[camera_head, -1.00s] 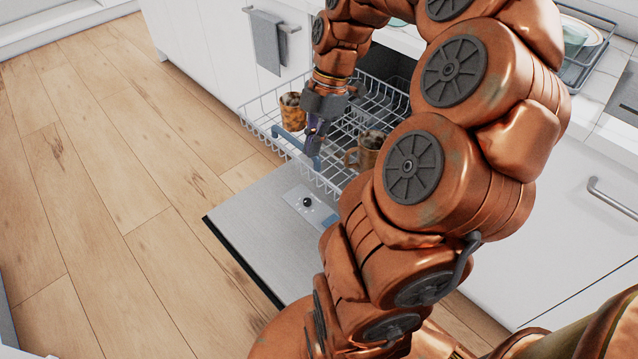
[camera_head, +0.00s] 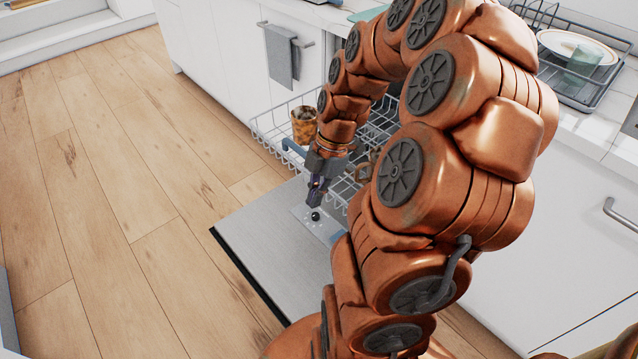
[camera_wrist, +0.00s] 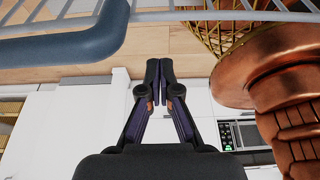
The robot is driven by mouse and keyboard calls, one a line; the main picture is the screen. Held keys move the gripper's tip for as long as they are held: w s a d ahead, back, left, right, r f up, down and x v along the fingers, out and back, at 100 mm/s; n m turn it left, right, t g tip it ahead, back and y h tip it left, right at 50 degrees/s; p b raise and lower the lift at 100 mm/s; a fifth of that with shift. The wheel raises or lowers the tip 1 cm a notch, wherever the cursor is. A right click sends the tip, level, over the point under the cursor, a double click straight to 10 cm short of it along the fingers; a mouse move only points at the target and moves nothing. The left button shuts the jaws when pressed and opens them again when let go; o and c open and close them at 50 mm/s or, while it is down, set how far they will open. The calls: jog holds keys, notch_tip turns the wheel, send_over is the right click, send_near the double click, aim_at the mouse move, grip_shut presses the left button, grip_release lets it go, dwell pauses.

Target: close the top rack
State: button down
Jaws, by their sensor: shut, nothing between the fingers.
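The top rack (camera_head: 264,131) is a white wire rack pulled out of the dishwasher, above its open door (camera_head: 255,235). A blue-grey handle bar (camera_head: 293,149) runs along its front; in the wrist view the bar (camera_wrist: 85,42) crosses the upper left. A brown patterned mug (camera_head: 304,124) stands in the rack's left part. A second mug (camera_head: 365,170) is mostly hidden by my arm. My gripper (camera_head: 315,198) is shut and empty, pointing down at the rack's front edge, over the door. The wrist view shows its fingertips (camera_wrist: 160,75) together, apart from the bar in the picture. Contact with the rack is unclear.
Wooden floor (camera_head: 130,190) lies clear to the left. A towel (camera_head: 283,57) hangs on a cabinet handle. A dish drainer (camera_head: 580,75) with a plate stands on the counter at right. My arm hides the rack's right side.

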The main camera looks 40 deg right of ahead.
jog(key=shift+d+f, duration=0.15)
jog(key=shift+d, duration=1.85)
